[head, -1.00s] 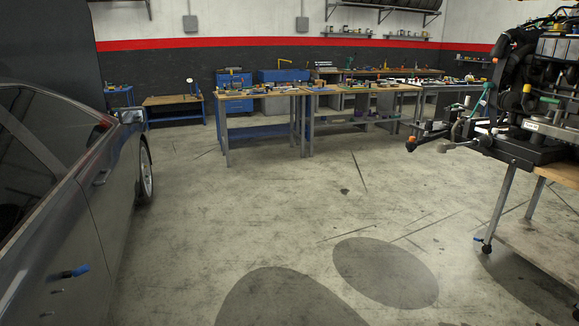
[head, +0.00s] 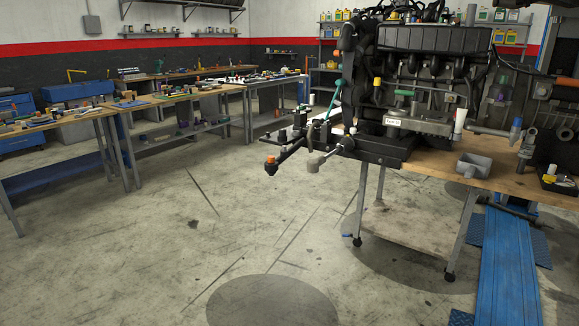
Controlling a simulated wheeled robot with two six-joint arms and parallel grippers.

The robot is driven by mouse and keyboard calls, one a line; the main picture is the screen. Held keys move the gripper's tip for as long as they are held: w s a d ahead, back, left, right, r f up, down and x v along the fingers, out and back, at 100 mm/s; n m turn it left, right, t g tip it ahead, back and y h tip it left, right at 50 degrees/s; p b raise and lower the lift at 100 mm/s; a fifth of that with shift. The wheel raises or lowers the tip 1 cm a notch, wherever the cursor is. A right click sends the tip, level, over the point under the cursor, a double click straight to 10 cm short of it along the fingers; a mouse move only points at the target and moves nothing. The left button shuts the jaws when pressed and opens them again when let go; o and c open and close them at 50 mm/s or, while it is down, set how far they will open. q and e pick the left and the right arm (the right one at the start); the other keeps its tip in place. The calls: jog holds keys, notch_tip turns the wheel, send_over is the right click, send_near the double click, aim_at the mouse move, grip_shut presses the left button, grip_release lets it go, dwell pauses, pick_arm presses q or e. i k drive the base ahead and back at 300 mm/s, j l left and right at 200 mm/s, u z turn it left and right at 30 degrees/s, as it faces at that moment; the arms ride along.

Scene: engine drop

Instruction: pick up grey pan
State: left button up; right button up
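Neither of my grippers shows in the head view, so nothing is seen holding the pan.
The cart has a lower shelf (head: 415,240) and legs on casters. A blue lift ramp (head: 510,265) lies on the floor to its right. A black tray (head: 560,180) sits at the right edge. Workbenches (head: 150,105) line the left. The middle floor is clear.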

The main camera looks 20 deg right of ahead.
aim_at(470, 165)
jog(key=i+z, duration=0.3)
jog(key=z, duration=0.2)
jog(key=i+z, duration=0.45)
jog(key=i+j+z, duration=0.15)
jog(key=z, duration=0.35)
jog(key=i+j+z, duration=0.25)
jog(key=z, duration=0.2)
jog(key=j, duration=0.1)
